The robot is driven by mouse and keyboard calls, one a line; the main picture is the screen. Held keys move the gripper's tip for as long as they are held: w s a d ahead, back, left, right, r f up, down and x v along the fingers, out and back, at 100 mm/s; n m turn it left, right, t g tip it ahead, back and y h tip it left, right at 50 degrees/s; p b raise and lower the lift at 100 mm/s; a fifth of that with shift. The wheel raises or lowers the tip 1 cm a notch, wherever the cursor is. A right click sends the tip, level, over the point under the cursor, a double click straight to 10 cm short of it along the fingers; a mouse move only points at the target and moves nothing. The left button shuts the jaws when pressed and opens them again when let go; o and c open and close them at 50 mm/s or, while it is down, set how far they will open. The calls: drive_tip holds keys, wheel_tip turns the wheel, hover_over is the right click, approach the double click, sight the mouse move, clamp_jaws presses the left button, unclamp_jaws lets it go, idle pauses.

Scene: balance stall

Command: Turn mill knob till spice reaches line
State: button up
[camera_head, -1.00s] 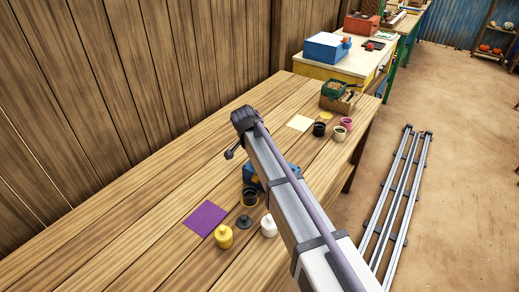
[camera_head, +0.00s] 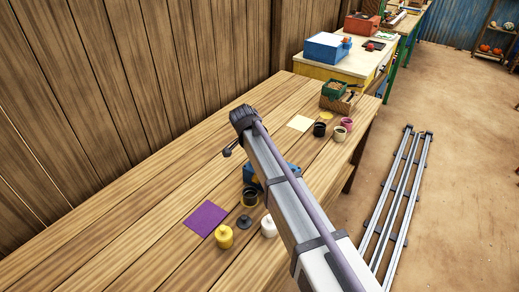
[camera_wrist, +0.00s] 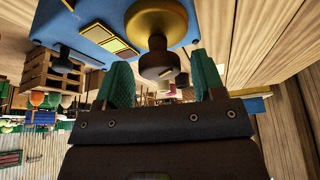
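The blue mill (camera_head: 250,175) stands on the wooden table in the head view, mostly hidden behind my arm. In the wrist view its blue body (camera_wrist: 190,28) fills the top, with yellow panels (camera_wrist: 120,46) on its face. A brass knob (camera_wrist: 157,22) with a dark round end sticks out of it towards my gripper. My gripper (camera_wrist: 162,78) is open, its green fingertips apart on both sides of the knob's dark end, with a visible gap on each side. A dark cup (camera_head: 250,197) stands by the mill. Any fill line cannot be made out.
Near the mill are a purple mat (camera_head: 205,218), a yellow pot (camera_head: 224,237), a white pot (camera_head: 267,228) and a dark disc (camera_head: 244,222). Further right are a pale sheet (camera_head: 300,123), several small cups and a crate (camera_head: 336,101). The table's left part is clear.

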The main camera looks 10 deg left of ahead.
drive_tip(key=p+v, duration=1)
drive_tip(key=shift+s+r, duration=0.15)
drive_tip(key=shift+r, duration=0.2)
